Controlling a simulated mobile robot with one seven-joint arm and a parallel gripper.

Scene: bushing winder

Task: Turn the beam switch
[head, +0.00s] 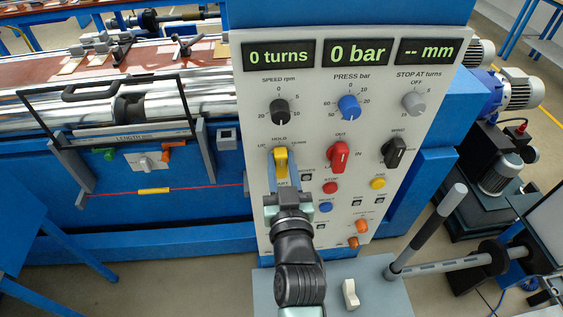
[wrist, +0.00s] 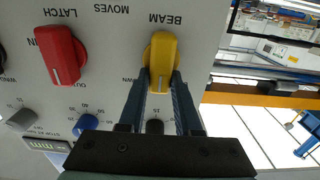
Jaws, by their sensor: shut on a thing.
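The beam switch is a yellow knob (head: 281,160) on the grey control panel (head: 310,100). HOLD is printed above it, with UP to its left. In the wrist view, which shows the panel upside down, the yellow knob (wrist: 162,52) stands below the word BEAM. Its pale pointer line runs toward the bottom of that picture, roughly toward HOLD. My gripper (head: 282,178) comes from below in the head view. In the wrist view my gripper (wrist: 163,80) has one finger on each side of the knob and is shut on it. The fingers partly hide the lettering around it.
A red latch knob (head: 339,156) and a black knob (head: 395,151) are to the right. Small buttons, including a red one (head: 330,188), sit close beside my gripper. Speed (head: 280,110) and pressure (head: 348,107) dials are above. A lever (head: 430,230) stands at lower right.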

